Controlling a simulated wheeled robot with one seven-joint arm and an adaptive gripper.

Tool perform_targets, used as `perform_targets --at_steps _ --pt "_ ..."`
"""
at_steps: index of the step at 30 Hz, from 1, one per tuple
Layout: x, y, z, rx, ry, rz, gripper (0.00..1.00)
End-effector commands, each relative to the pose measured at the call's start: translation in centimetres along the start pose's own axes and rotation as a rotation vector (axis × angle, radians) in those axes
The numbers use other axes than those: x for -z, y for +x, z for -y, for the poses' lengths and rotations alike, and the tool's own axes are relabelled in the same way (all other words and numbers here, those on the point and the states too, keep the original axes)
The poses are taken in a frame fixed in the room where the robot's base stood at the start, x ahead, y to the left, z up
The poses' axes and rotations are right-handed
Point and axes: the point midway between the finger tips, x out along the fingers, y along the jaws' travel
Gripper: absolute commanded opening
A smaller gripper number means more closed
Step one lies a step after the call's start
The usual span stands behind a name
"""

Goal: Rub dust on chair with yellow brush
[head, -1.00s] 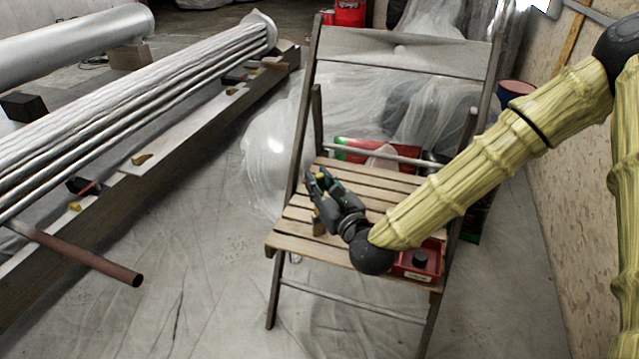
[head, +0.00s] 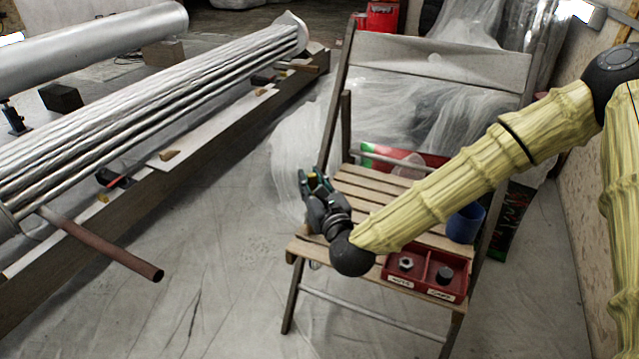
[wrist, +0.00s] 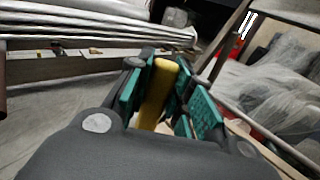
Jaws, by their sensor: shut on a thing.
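The wooden folding chair (head: 375,187) stands open in the head view, with a slatted seat and a grey backrest (head: 440,68). The backrest has a pale smudged patch; I cannot tell if it is dust. My gripper (head: 314,182) is at the left edge of the seat and appears raised above it. In the wrist view, my gripper (wrist: 155,90) is shut on the yellow brush (wrist: 157,92), whose yellow handle shows between the green finger pads. The brush's bristles are hidden.
A red two-compartment tray (head: 412,283) with small dark parts sits at the seat's front right. A blue cup (head: 465,224) stands behind it on the right. A beam with metal pipes (head: 150,110) lies left. Plastic sheeting is behind; floor between is clear.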

Motion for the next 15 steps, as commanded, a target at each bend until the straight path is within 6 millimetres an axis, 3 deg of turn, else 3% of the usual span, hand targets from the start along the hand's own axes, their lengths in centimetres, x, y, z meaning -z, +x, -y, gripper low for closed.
perform_targets --at_steps 5,9,15 --pt "0.1 0.7 -0.9 0.006 0.001 0.001 0.00" --pt "-2.5 0.7 -1.1 0.004 0.001 0.004 0.00" --pt "-3.9 0.8 -1.5 -0.001 0.001 0.000 0.00"
